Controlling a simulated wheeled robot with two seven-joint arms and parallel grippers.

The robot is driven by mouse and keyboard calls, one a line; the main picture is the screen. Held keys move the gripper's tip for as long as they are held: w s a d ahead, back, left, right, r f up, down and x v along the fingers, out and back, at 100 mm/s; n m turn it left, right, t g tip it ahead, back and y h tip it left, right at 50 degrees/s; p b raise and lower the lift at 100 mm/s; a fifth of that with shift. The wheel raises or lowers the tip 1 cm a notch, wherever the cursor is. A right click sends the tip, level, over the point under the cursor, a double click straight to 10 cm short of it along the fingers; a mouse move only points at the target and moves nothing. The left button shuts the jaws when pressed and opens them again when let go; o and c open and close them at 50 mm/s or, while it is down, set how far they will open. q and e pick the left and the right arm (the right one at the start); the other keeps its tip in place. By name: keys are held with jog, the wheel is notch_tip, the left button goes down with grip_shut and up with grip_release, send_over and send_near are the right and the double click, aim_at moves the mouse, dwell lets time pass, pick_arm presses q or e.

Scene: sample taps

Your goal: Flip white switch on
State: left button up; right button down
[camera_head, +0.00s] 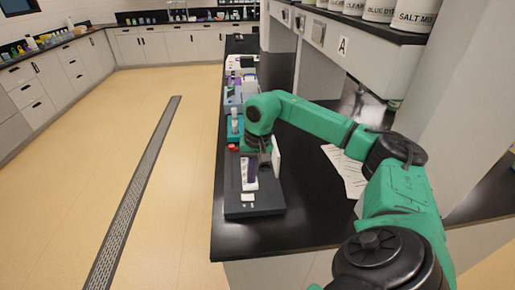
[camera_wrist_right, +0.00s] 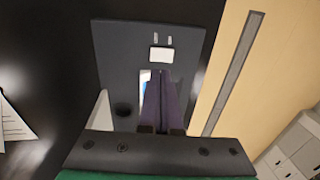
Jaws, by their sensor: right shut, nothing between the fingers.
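A dark grey board (camera_head: 262,201) lies on the black bench; it also fills the middle of the right wrist view (camera_wrist_right: 115,50). A small white square piece (camera_wrist_right: 161,54), which looks like the white switch, sits on it below two small pale marks; it shows tiny in the head view (camera_head: 248,197). My right gripper (camera_head: 251,178) is over the board. In the right wrist view its purple fingers (camera_wrist_right: 160,76) are shut and empty, their tips just below the white square. I cannot tell whether they touch anything. They partly cover a white and blue piece (camera_wrist_right: 144,77). My left gripper is not in view.
A white upright piece (camera_head: 276,157) stands close beside my right gripper. Papers (camera_head: 346,170) lie on the bench to the right. A red item (camera_head: 233,147) and other lab items stand farther back. The bench front (camera_head: 245,240) is clear.

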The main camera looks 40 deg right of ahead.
jog(key=shift+r, duration=3.85)
jog(key=b, duration=0.7)
send_over(243, 196)
jog(key=s+d, duration=0.1)
notch_tip(243, 196, down, 5)
jog(key=f, duration=0.3)
jog(key=f+p, duration=0.1)
jog(key=f, duration=0.4)
jog(key=shift+w+a+f, duration=0.3)
jog(key=shift+a+f, duration=0.05)
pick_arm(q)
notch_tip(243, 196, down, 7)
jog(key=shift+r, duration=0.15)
